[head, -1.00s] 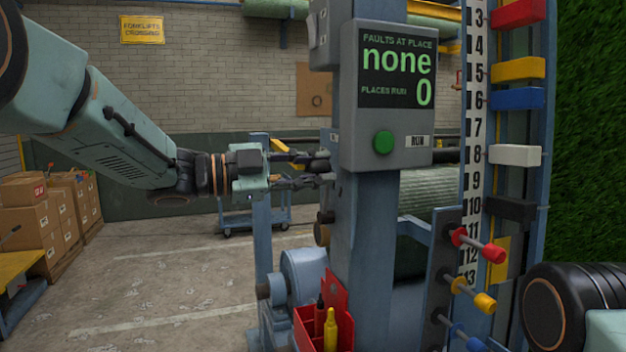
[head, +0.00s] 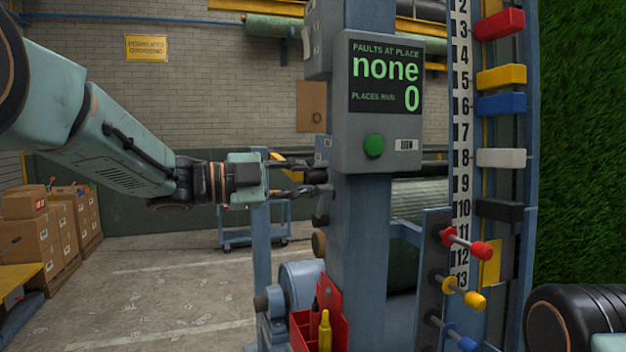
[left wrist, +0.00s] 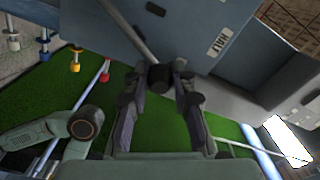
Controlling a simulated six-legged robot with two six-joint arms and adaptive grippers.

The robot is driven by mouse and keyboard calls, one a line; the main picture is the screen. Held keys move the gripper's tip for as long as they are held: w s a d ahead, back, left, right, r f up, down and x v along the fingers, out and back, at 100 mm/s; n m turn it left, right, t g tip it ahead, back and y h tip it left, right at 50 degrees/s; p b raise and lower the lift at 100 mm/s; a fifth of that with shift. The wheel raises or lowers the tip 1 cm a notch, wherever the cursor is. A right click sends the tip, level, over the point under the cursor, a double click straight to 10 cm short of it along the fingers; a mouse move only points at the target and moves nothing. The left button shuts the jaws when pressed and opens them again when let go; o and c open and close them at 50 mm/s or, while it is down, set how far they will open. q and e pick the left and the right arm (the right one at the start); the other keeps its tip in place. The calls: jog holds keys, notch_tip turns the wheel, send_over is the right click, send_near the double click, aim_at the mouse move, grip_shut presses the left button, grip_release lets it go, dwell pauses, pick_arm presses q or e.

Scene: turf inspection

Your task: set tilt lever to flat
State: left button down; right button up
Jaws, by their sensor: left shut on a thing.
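The tilt lever shows in the left wrist view as a thin grey rod ending in a dark round knob (left wrist: 160,76). The knob sits between the two fingers of my left gripper (left wrist: 163,84), which is shut on it. In the head view my left gripper (head: 320,177) reaches in from the left, fingertips at the left side of the blue-grey post (head: 360,230). There the lever is mostly hidden by fingers and post. A white label (left wrist: 220,42) on the blue-grey panel is too small to read surely. My right gripper is out of view.
A display box (head: 380,105) on the post reads none and 0, with a green button (head: 373,145) below. A red tool holder (head: 334,308) hangs lower. Red, yellow and blue knobbed pegs (head: 482,251) stand to the right. A cart (head: 254,236) stands behind.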

pick_arm(q)
jog(key=c, duration=1.1)
grip_release()
jog(key=shift+f, duration=0.1)
jog(key=shift+v, duration=5.95)
jog(key=shift+a, duration=0.1)
